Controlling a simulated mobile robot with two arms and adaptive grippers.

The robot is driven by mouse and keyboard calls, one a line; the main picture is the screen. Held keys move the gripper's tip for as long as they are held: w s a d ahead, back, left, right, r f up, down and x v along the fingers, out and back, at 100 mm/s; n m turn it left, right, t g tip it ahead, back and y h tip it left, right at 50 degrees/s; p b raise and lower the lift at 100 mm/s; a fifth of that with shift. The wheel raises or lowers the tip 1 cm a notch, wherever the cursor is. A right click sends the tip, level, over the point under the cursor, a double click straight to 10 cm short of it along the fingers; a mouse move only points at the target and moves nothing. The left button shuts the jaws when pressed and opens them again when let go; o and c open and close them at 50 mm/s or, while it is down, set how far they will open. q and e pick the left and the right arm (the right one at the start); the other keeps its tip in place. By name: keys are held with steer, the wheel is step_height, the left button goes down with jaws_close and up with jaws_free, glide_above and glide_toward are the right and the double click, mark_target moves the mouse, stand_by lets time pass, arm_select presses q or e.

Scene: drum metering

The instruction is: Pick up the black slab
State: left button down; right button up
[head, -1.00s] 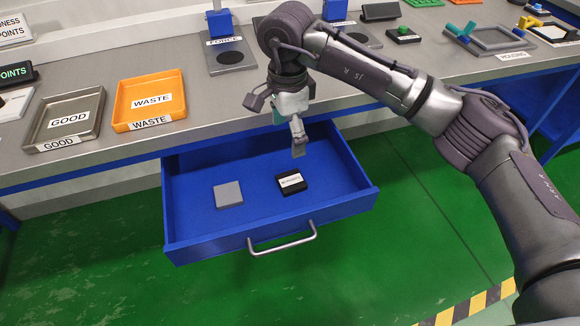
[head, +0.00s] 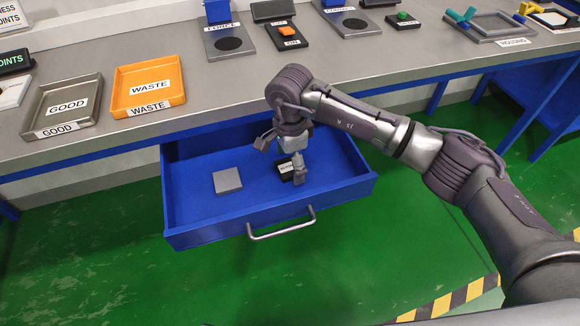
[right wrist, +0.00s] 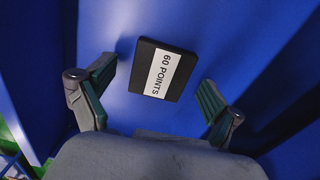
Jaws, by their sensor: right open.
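The black slab (head: 284,166) lies flat in the open blue drawer (head: 196,216), partly hidden by my right gripper in the head view. In the right wrist view the black slab (right wrist: 145,80) carries a white label reading "60 POINTS". My right gripper (head: 298,178) points down into the drawer over the slab. In the right wrist view its two fingers (right wrist: 158,88) are spread apart, one on each side of the slab, with gaps between them and it. It holds nothing. My left gripper is not in view.
A grey slab (head: 227,180) lies in the drawer left of the black one. On the bench above are a grey GOOD tray (head: 40,122) and an orange WASTE tray (head: 121,104).

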steer(key=c, duration=1.2)
steer(key=shift+c, duration=0.2)
